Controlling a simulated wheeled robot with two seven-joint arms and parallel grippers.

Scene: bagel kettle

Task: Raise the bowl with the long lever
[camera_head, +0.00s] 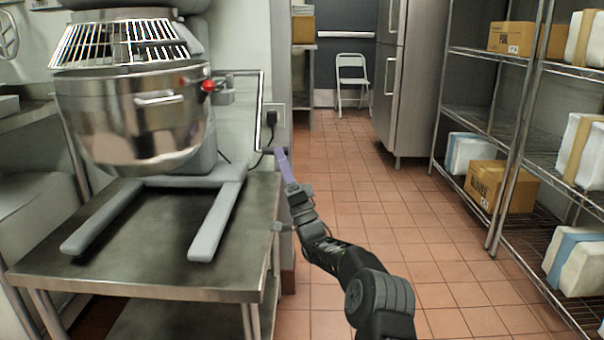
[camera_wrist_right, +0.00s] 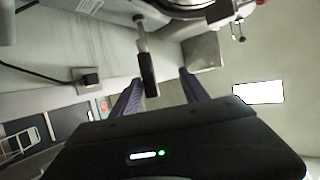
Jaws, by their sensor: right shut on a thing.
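The steel mixing bowl (camera_head: 135,115) hangs on the mixer (camera_head: 190,165) above the stand's two grey legs. The long lever (camera_head: 261,105) comes out of the mixer's right side and bends down to a dark grip at its lower end. My right gripper (camera_head: 280,153) has its purple fingers at that lower end. In the right wrist view the lever's black grip (camera_wrist_right: 148,75) reaches in between the fingers of my right gripper (camera_wrist_right: 158,82), which is shut on it. The fingers hide little of the lever. My left gripper is out of view.
The mixer stands on a steel table (camera_head: 130,270). A wire guard (camera_head: 120,42) sits above the bowl. A wall outlet with a black plug (camera_head: 271,120) is close behind the lever. Shelves with boxes (camera_head: 485,185) stand at the right. The tiled floor (camera_head: 380,200) between is clear.

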